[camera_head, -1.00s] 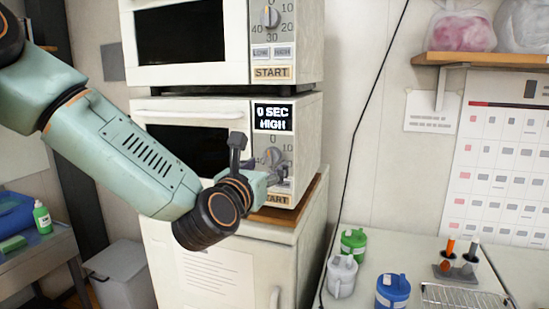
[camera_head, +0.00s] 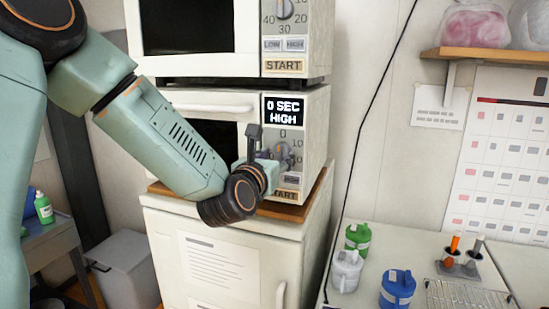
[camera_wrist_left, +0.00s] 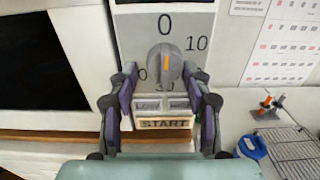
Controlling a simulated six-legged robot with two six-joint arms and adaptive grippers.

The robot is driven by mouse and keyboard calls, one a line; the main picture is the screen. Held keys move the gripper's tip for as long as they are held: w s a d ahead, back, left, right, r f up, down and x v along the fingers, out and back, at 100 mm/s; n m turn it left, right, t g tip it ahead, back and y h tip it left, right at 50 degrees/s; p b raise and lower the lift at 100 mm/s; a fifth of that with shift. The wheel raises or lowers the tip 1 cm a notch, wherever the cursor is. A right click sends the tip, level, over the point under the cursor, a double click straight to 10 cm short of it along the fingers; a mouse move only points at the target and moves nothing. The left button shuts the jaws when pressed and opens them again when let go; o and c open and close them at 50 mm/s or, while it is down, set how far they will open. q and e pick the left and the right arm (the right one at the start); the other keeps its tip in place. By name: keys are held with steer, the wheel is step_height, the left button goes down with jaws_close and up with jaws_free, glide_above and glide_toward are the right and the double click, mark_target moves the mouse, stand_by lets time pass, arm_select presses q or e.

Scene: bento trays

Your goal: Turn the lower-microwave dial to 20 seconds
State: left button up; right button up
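The lower microwave (camera_head: 213,97) stands on a cabinet, and its display (camera_head: 284,111) reads 0 SEC HIGH. Its grey round dial (camera_wrist_left: 166,64) has an orange mark pointing up toward the 0. My left gripper (camera_head: 280,157) is at the control panel, partly covering the dial in the head view. In the left wrist view my left gripper (camera_wrist_left: 160,76) is open, with one finger on each side of the dial's lower part; I cannot tell whether they touch it. The START button (camera_wrist_left: 163,123) shows below the dial. My right gripper is not in view.
The upper microwave (camera_head: 250,40) sits directly above. The white cabinet (camera_head: 165,225) is below. A table to the right holds green, white and blue lidded containers (camera_head: 397,290) and a wire rack (camera_head: 465,297). A black cable (camera_head: 372,110) hangs on the wall.

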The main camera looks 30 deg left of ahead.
arm_select(q)
steer(key=shift+d+r, duration=0.25)
steer(key=shift+d, duration=0.25)
steer(key=c, duration=0.3)
steer(key=shift+c, duration=0.8)
steer(key=shift+s+a+f, duration=0.1)
steer(key=shift+a+f, duration=0.05)
steer(key=shift+a, duration=0.15)
steer(key=shift+c, duration=1)
steer(key=shift+d, duration=0.1)
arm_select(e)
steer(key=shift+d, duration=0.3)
arm_select(q)
steer(key=shift+d, duration=0.15)
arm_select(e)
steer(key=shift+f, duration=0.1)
